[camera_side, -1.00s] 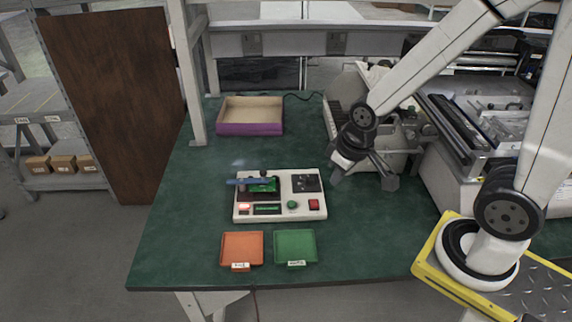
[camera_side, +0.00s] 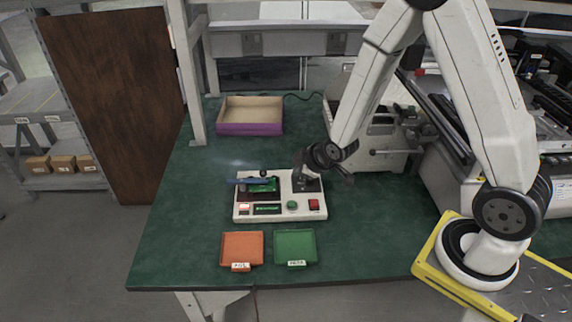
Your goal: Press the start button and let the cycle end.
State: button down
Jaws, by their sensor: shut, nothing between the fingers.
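The white test device (camera_side: 280,214) sits on the green table.
An orange tray (camera_side: 242,262) and a green tray (camera_side: 295,261) lie in front of the device. A purple-sided box (camera_side: 250,130) stands behind it. A grey machine (camera_side: 385,150) stands to the right. The table left of the device is clear.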

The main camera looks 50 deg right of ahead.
aim_at(294, 204)
jog(key=shift+w+d+f+n+t, duration=0.2)
jog(key=shift+w+f+n+t, duration=0.15)
jog(key=shift+w+f, duration=0.2)
jog(key=shift+w+d+f+n+t, duration=0.2)
jog(key=shift+w+f+n+t, duration=0.05)
jog(key=shift+w+f+n, duration=0.25)
jog(key=shift+s, duration=0.1)
jog(key=shift+f, duration=0.15)
jog(key=shift+f, duration=4.3)
jog(key=shift+f, duration=0.8)
jog(key=shift+r, duration=0.8)
jog(key=shift+r, duration=0.1)
jog(key=shift+r, duration=2.45)
